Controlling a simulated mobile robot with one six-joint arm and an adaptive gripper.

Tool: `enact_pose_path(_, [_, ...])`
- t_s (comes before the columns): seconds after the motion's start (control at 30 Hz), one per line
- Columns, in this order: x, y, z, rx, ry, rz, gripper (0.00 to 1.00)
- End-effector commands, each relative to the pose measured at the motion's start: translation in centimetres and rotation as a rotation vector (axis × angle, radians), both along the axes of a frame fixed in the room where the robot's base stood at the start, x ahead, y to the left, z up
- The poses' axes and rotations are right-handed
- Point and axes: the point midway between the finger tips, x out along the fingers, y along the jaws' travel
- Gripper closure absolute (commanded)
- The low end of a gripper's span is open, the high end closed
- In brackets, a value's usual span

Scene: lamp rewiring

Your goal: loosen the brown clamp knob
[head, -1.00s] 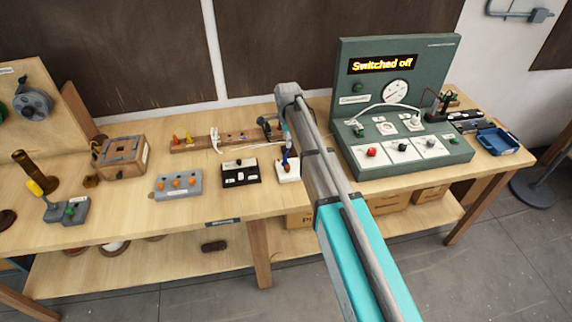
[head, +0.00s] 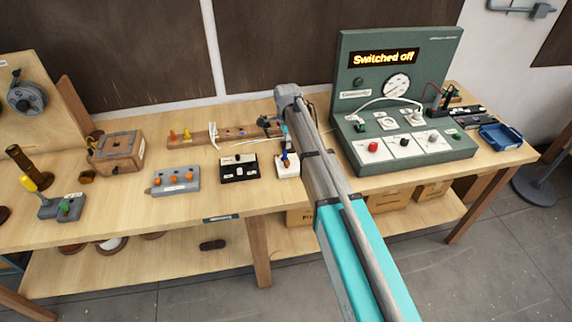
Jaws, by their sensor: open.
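I cannot single out a brown clamp knob with certainty. A small brown knob-like piece (head: 87,177) lies on the bench left of a wooden box (head: 117,152) with a grey top frame. A grey block (head: 175,181) with several orange-brown knobs stands nearer the front edge. A wooden rail (head: 200,137) with yellow pieces, a white wire and a dark grey fitting (head: 268,122) lies behind it. My arm reaches over the bench, its wrist above the rail's right end. My gripper is hidden behind the arm, so its fingers and their distance to any knob do not show.
A black terminal block (head: 239,168) and a white block (head: 287,164) with a blue piece stand left of my arm. The green console (head: 400,100) reads "Switched off". A blue tray (head: 500,137) is far right. Bare bench (head: 130,210) lies in front of the grey block.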

Motion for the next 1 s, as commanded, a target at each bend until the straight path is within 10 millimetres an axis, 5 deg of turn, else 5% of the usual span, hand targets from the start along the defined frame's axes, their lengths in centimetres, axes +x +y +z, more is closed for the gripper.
enact_pose_path(1.0, [0.0,0.1,-8.2,0.000,0.000,0.001,0.49])
